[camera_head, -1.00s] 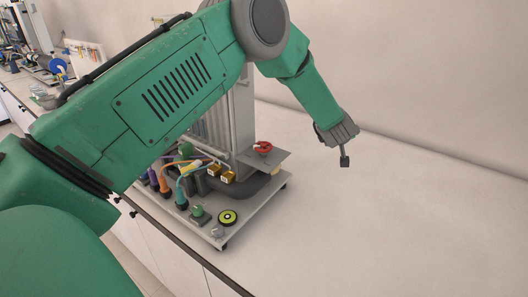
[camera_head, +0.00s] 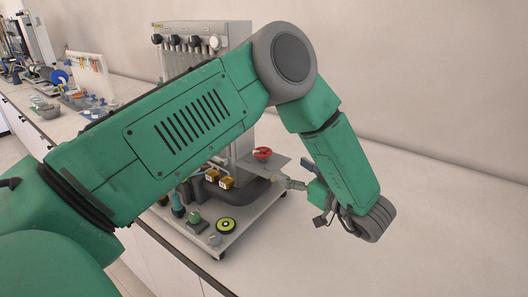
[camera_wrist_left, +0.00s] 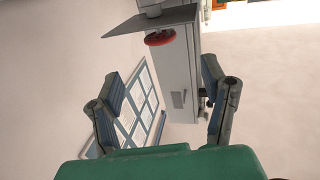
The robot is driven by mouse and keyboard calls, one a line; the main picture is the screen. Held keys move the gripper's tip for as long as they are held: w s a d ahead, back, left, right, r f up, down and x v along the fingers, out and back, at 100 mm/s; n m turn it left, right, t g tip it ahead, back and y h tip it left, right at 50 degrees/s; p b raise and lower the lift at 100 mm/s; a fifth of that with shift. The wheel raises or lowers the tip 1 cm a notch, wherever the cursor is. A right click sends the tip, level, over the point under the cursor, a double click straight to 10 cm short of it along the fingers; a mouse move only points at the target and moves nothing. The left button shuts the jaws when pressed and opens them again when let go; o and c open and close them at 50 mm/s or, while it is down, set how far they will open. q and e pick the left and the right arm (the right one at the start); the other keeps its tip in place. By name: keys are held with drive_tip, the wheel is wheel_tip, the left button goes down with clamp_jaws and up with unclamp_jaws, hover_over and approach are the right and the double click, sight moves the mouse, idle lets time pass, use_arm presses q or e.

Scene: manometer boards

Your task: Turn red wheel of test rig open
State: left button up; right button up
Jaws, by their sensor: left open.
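The red wheel (camera_head: 262,153) sits on a small grey plate (camera_head: 262,166) at the right side of the test rig (camera_head: 232,38). In the left wrist view the red wheel (camera_wrist_left: 160,38) shows ahead, next to the plate (camera_wrist_left: 150,20), between and beyond the fingers. My left gripper (camera_head: 287,182) is just right of the plate in the head view, pointing left towards the rig. In the left wrist view the left gripper (camera_wrist_left: 160,72) has its fingers wide apart with nothing between them. My left arm hides part of the rig. My right gripper is not in view.
A black and yellow-green round button (camera_head: 226,225) and a green knob (camera_head: 194,218) are on the rig's base. Yellow fittings (camera_head: 226,182) sit near the wheel. The bench (camera_head: 440,220) to the right is bare. Other equipment (camera_head: 60,85) stands far left.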

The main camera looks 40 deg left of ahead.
sight(270, 155)
use_arm(q)
drive_tip(key=a, duration=0.4)
drive_tip(key=w+a+p, duration=0.1)
drive_tip(key=a, duration=0.3)
drive_tip(key=a+p, duration=0.1)
drive_tip(key=a, duration=0.3)
drive_tip(key=shift+w+f, duration=0.1)
drive_tip(key=shift+w, duration=0.25)
drive_tip(key=c, duration=1.2)
